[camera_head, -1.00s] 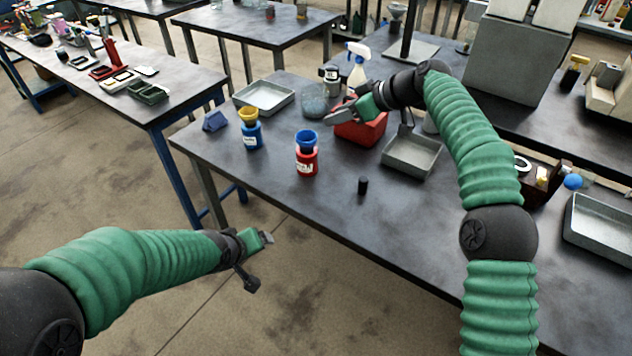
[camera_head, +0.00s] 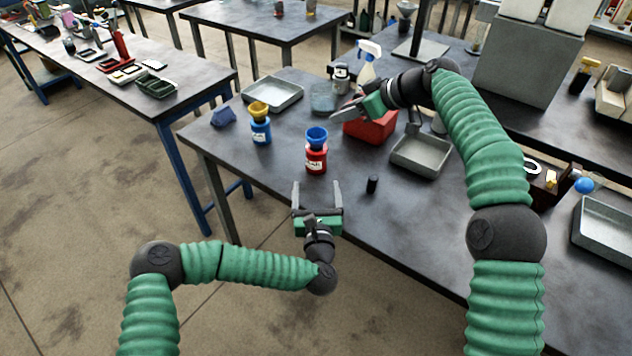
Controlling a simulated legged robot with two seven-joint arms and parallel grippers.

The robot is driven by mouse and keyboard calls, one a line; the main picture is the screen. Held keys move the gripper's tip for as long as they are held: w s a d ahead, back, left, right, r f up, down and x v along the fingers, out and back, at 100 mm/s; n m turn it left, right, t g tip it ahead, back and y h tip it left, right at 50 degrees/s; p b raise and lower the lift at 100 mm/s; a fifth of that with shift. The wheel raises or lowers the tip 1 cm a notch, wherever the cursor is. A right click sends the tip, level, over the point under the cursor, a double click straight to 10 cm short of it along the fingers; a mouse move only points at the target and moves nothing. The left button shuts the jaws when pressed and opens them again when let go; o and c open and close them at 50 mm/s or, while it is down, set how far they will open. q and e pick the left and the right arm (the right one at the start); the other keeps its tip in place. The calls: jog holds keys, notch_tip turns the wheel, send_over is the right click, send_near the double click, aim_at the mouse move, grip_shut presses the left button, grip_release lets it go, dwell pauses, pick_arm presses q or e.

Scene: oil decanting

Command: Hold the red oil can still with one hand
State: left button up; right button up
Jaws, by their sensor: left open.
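The red oil can (camera_head: 316,160) stands upright on the dark table with a blue funnel (camera_head: 317,136) on its top. My left gripper (camera_head: 317,187) is open and empty, with its two fingers pointing at the red can from the table's front edge. A gap shows between the fingertips and the can.
A blue can (camera_head: 261,131) with a yellow funnel (camera_head: 258,108) stands left of the red can. A small black cylinder (camera_head: 372,184) stands to its right. Grey trays (camera_head: 421,155) and a spray bottle (camera_head: 367,62) are farther back. The table between gripper and can is clear.

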aim_at(316, 149)
pick_arm(q)
jog(key=w, duration=1.6)
jog(key=shift+w, duration=0.3)
jog(key=shift+d, duration=0.1)
jog(key=c, duration=1.8)
